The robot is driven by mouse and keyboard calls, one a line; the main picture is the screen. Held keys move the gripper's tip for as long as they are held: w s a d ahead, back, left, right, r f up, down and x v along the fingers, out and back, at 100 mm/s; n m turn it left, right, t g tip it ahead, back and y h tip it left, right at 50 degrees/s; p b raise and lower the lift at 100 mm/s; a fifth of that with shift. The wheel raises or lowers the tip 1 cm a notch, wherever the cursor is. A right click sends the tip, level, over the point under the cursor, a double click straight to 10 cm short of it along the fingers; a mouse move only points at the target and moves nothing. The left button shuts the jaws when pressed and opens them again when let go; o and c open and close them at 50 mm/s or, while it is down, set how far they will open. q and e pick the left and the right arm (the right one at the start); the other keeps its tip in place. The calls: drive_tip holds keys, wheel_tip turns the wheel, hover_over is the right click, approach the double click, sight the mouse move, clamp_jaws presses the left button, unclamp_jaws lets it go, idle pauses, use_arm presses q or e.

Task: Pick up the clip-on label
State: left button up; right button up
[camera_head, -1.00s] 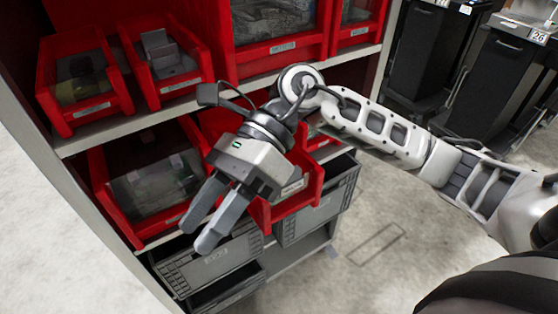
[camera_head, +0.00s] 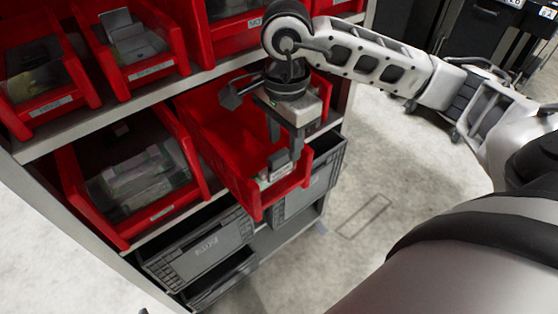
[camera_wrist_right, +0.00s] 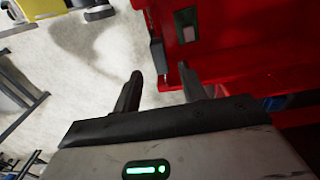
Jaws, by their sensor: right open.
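A small grey piece, which looks like the clip-on label (camera_head: 279,160), sits at the front wall of the pulled-out red bin (camera_head: 258,190). In the right wrist view the label (camera_wrist_right: 158,56) shows as a dark grey plate on the bin's edge, beyond the gap between the fingers. My right gripper (camera_head: 285,147) points down over the bin's front, open and empty. One finger is on the floor side of the wall and the other on the bin side. Part of the label is hidden by the finger in the head view. My left gripper is not visible.
Another red bin (camera_head: 125,205) with wrapped contents is to the left on the same shelf. More red bins (camera_head: 140,66) stand on the shelf above, close to my right wrist. Grey crates (camera_head: 200,250) are below. Open floor (camera_head: 400,165) lies to the right.

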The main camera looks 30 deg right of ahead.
sight(283, 152)
drive_tip(key=shift+w+a+f+p, duration=0.1)
drive_tip(key=shift+f+p, duration=0.25)
drive_tip(key=shift+f, duration=2.65)
clamp_jaws()
